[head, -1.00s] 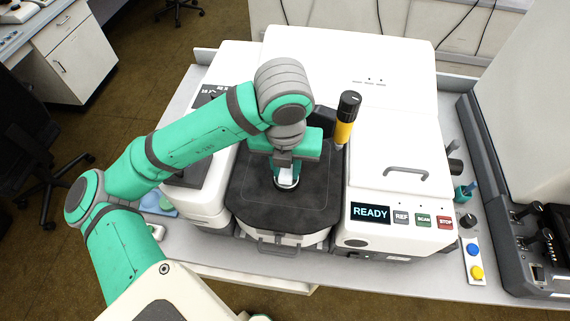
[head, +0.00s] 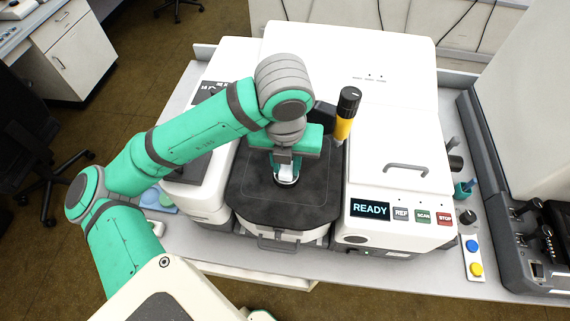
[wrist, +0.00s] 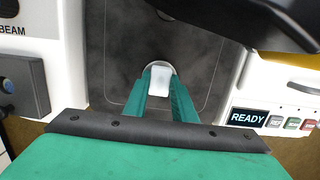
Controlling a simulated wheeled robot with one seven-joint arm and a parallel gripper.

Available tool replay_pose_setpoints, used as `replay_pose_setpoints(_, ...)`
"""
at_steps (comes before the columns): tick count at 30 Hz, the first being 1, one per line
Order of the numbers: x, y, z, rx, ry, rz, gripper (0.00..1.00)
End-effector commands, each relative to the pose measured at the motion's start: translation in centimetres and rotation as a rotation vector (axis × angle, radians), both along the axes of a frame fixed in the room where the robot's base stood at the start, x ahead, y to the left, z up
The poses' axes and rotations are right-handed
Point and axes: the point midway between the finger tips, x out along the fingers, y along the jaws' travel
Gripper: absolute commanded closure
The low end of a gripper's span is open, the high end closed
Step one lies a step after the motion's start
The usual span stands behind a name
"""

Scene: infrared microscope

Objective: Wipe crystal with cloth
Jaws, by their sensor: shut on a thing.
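My gripper (head: 286,173) points down over the middle of the black stage (head: 305,205) of the microscope. In the wrist view its green fingers (wrist: 160,82) are shut on a small white piece, which looks like the folded cloth (wrist: 160,76). The cloth's lower end is at a small round, pale-rimmed seat (wrist: 160,64) in the stage. The crystal is not clearly visible; the cloth and fingers cover most of the seat. I cannot tell whether the cloth touches it.
A black and yellow eyepiece-like post (head: 345,116) stands close to the right of my gripper. The white control housing (head: 400,160) with a READY display (head: 370,210) is at the right. Light blue round items (head: 158,199) lie on the bench at left, partly behind my arm.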

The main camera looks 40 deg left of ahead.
Motion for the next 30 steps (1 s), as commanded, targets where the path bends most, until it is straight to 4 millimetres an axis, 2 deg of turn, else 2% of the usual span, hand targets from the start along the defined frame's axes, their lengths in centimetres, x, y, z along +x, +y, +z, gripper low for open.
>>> replay_pose_setpoints(9, 0.7, 0.5, 0.1, 0.000, -0.001, 0.002, 0.94)
replay_pose_setpoints(30, -1.0, -0.5, 0.0, 0.001, 0.000, 0.001, 0.94)
